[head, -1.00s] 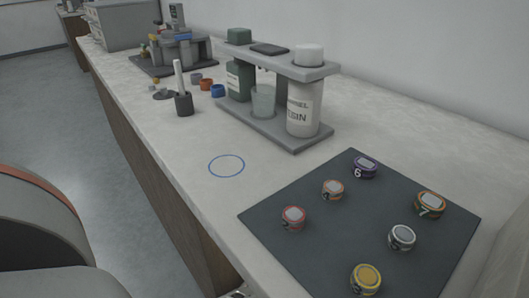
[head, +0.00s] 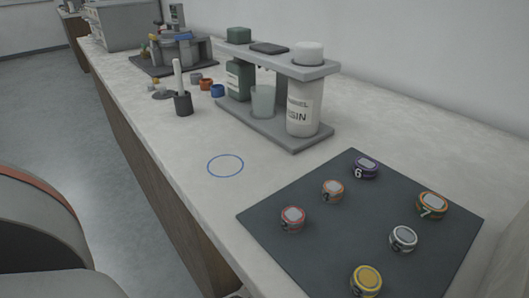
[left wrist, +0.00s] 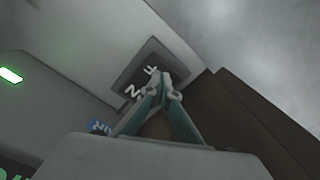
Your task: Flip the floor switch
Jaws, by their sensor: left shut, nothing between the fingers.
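No floor switch can be made out for certain. In the left wrist view my left gripper (left wrist: 160,82) is shut and empty, with its fingertips together. Behind the fingertips is a dark grey square panel (left wrist: 140,66) with white marks, set on a pale surface; the fingers cover part of it. I cannot tell whether this panel is the switch or whether the fingers touch it. Neither gripper can be made out in the head view.
In the head view a long pale bench (head: 150,140) carries a resin bottle stand (head: 275,130), a pen cup (head: 183,103) and a dark mat (head: 350,215) with several numbered pucks. Grey floor (head: 60,120) lies left of the bench. A green light (left wrist: 10,75) shows in the left wrist view.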

